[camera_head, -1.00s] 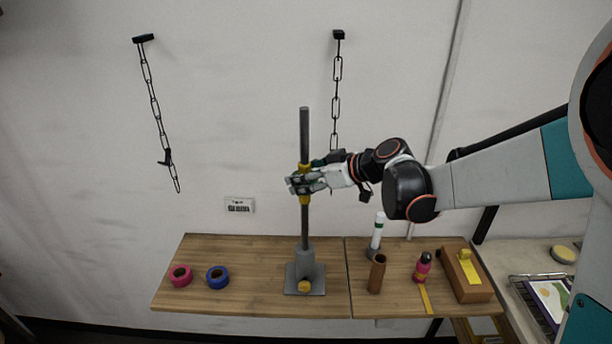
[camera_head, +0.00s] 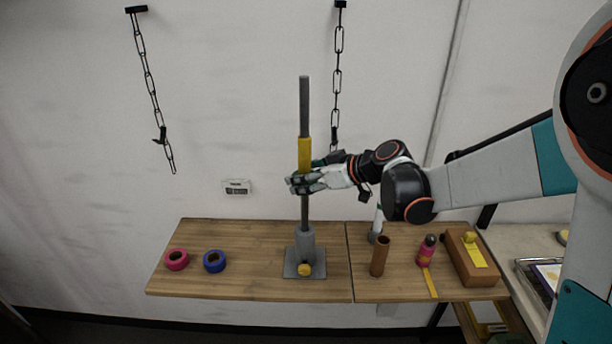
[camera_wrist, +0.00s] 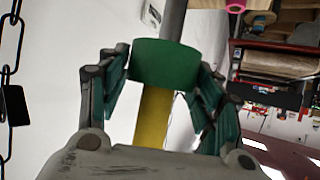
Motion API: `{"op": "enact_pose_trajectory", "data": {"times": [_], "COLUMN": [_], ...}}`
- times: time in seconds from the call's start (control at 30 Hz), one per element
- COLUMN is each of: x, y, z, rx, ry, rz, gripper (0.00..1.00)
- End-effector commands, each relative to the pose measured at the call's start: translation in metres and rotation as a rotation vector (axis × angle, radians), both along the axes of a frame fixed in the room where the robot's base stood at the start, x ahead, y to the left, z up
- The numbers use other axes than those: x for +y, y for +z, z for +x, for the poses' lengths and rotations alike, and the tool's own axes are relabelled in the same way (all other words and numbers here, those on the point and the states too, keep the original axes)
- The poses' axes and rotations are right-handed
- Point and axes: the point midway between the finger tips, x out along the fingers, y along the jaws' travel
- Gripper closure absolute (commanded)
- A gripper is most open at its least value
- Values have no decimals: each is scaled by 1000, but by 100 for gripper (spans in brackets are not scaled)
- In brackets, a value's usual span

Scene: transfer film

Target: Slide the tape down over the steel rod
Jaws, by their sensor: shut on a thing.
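The steel rod (camera_head: 304,100) stands upright in a grey base (camera_head: 313,266) on the wooden table and bears a yellow section (camera_head: 304,153). My gripper (camera_head: 303,182) is at the rod just below the yellow section, well above the base. In the wrist view the fingers (camera_wrist: 165,66) are shut on the sides of a green tape roll (camera_wrist: 165,64). The tape appears to be around the rod, with bare grey rod (camera_wrist: 172,20) on one side and yellow (camera_wrist: 152,118) on the other. In the head view the fingers mostly hide the tape.
A pink roll (camera_head: 176,259) and a blue roll (camera_head: 214,261) lie left of the base. A brown tube (camera_head: 380,256), a pink bottle (camera_head: 427,250) and a brown block (camera_head: 474,263) stand to the right. Chains (camera_head: 337,80) hang on the wall behind.

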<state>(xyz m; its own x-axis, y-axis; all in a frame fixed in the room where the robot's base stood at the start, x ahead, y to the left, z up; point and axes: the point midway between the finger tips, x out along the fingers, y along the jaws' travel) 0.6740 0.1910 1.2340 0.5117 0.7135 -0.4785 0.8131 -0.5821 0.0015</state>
Motion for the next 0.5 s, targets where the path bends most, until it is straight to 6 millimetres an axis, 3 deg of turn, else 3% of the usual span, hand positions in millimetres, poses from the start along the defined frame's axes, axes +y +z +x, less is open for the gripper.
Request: {"op": "enact_pose_trajectory", "data": {"times": [0.5], "x": [0], "y": [-40], "z": [0], "rx": [0], "ry": [0], "rz": [0], "gripper": [65]}}
